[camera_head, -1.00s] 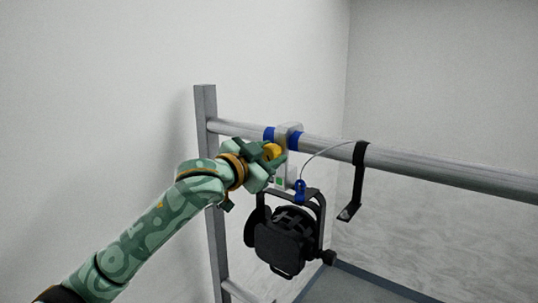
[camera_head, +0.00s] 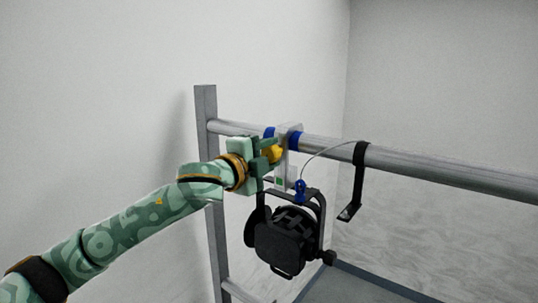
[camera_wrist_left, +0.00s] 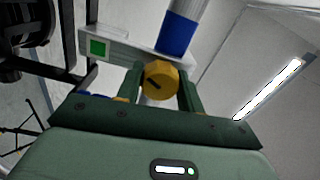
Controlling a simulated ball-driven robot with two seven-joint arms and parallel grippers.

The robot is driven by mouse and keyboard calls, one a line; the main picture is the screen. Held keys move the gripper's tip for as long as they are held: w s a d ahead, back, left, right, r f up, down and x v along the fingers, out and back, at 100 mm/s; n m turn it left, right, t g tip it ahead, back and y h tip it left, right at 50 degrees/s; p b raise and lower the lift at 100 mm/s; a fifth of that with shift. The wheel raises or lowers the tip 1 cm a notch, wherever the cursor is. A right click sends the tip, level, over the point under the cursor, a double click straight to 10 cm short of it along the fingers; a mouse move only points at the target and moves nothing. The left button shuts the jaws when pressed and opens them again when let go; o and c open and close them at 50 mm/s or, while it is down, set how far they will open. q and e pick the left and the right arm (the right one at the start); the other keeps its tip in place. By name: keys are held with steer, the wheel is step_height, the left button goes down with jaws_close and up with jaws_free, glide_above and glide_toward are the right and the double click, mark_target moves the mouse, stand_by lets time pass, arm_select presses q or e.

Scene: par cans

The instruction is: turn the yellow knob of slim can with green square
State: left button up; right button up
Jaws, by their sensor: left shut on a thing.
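The slim can (camera_head: 280,245) is black and hangs below the rail from a pale grey clamp (camera_head: 290,137) with blue bands. A small green square (camera_head: 279,181) sits on the clamp's lower part; it also shows in the left wrist view (camera_wrist_left: 97,48). The yellow knob (camera_wrist_left: 160,79) with a dark slot sits between my left fingers in the left wrist view. My left gripper (camera_head: 272,150) is shut on the knob, which is partly hidden behind the fingers in the head view (camera_head: 274,154). My right gripper is not in view.
A grey metal rail (camera_head: 430,170) runs to the right from an upright post (camera_head: 206,110). A black hook-shaped bracket (camera_head: 357,180) hangs from the rail, right of the can. A thin cable (camera_head: 325,148) arcs between them. Open space lies left of the post.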

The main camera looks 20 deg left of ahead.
arm_select(q)
steer(key=m, duration=2.1)
steer(key=shift+f, duration=0.1)
steer(key=m, duration=0.6)
steer(key=shift+m, duration=0.4)
steer(key=o, duration=1)
